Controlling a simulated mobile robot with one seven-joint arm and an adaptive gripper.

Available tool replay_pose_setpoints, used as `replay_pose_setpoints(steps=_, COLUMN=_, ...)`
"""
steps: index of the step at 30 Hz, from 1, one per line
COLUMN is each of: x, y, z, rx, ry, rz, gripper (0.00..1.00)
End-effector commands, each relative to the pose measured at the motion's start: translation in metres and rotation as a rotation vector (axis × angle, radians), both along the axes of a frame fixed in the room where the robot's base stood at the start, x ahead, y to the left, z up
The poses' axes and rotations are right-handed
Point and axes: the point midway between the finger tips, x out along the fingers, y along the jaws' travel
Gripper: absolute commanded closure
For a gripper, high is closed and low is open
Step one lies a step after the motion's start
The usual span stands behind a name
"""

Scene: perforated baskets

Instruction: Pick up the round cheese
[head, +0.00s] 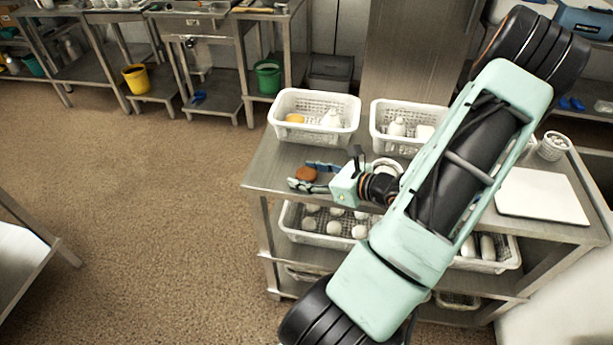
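A round orange-brown piece (306,174), which looks like the round cheese, is at the left end of the steel table top (268,163). My gripper (304,175) reaches in from the right, low over the table. Its two fingers are spread, one on the far side of the round piece and one on the near side. The piece shows between the fingertips. I cannot tell whether the fingers touch it.
A white perforated basket (284,136) behind my gripper holds a yellow-orange item and a white bottle. A second white basket (378,128) stands to its right. A white board (542,213) lies at the right. Baskets with round items sit on the shelf below.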

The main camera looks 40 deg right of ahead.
Motion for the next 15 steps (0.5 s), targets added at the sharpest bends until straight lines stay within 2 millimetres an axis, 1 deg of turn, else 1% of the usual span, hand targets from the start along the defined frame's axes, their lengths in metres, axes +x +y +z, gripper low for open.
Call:
replay_pose_setpoints(steps=1, x=-0.0001, y=0.0, z=0.0, rx=0.0, ry=0.0, rz=0.0, gripper=0.61)
replay_pose_setpoints(steps=6, x=-0.0001, y=0.0, z=0.0002, rx=0.0, ry=0.0, rz=0.0, gripper=0.8)
replay_pose_setpoints(steps=8, x=0.0, y=-0.0001, z=0.0004, rx=0.0, ry=-0.001, rz=0.0, gripper=0.85)
replay_pose_setpoints(steps=15, x=0.0, y=-0.0001, z=0.0009, rx=-0.001, ry=-0.001, rz=0.0, gripper=0.85)
